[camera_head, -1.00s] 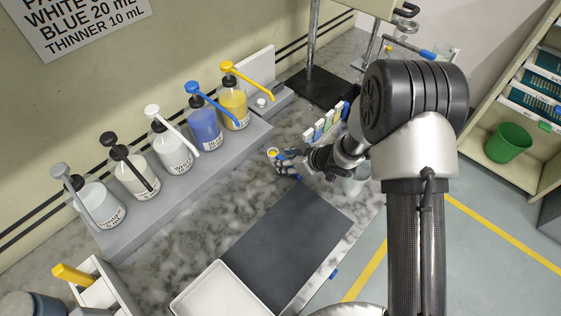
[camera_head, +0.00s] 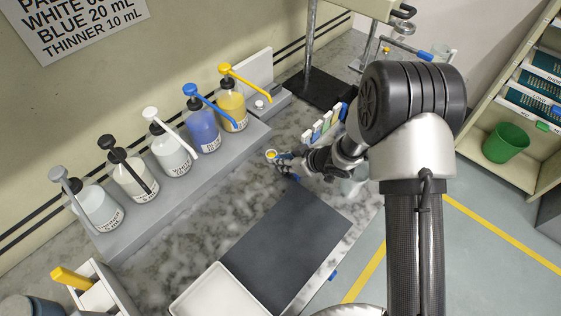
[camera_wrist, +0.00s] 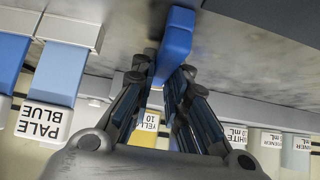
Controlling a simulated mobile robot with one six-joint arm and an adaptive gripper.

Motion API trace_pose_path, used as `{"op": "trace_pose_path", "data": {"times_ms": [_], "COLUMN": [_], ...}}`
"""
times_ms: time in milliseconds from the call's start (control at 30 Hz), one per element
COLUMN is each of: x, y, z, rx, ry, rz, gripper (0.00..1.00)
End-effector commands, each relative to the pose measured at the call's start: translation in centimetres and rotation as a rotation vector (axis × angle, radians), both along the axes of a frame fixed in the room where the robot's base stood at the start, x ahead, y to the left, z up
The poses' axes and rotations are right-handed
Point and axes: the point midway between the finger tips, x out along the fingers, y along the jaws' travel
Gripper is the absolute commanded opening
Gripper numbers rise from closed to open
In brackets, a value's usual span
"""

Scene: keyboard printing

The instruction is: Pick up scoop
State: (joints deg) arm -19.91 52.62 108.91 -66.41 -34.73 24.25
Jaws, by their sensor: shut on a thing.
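In the wrist view my gripper (camera_wrist: 172,82) is shut on a blue bar-like handle (camera_wrist: 175,42), which I take to be the scoop's. In the head view my gripper (camera_head: 284,162) is low over the marble bench. A small round cup with yellow inside (camera_head: 271,154) shows at its fingertips; I cannot tell whether it belongs to the scoop. My fingers hide much of the held part there.
Several pump bottles, including a blue one (camera_head: 205,132) and a yellow one (camera_head: 233,108), stand on a grey step (camera_head: 190,190) to the left. A rack of coloured tabs (camera_head: 322,128) is close behind my gripper. A dark mat (camera_head: 285,245) and white tray (camera_head: 215,295) lie in front.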

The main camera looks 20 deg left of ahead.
Motion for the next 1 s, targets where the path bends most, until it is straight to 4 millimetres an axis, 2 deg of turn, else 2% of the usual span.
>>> {"op": "trace_pose_path", "data": {"times_ms": [167,367,1000], "x": [0.0,0.1,0.1], "y": [0.0,0.0,0.0], "z": [0.4,2.5,16.2], "rx": [0.001,0.001,0.001], "ry": [-0.001,-0.002,-0.003], "rz": [0.001,0.000,0.000], "gripper": [0.00,0.00,0.00]}}
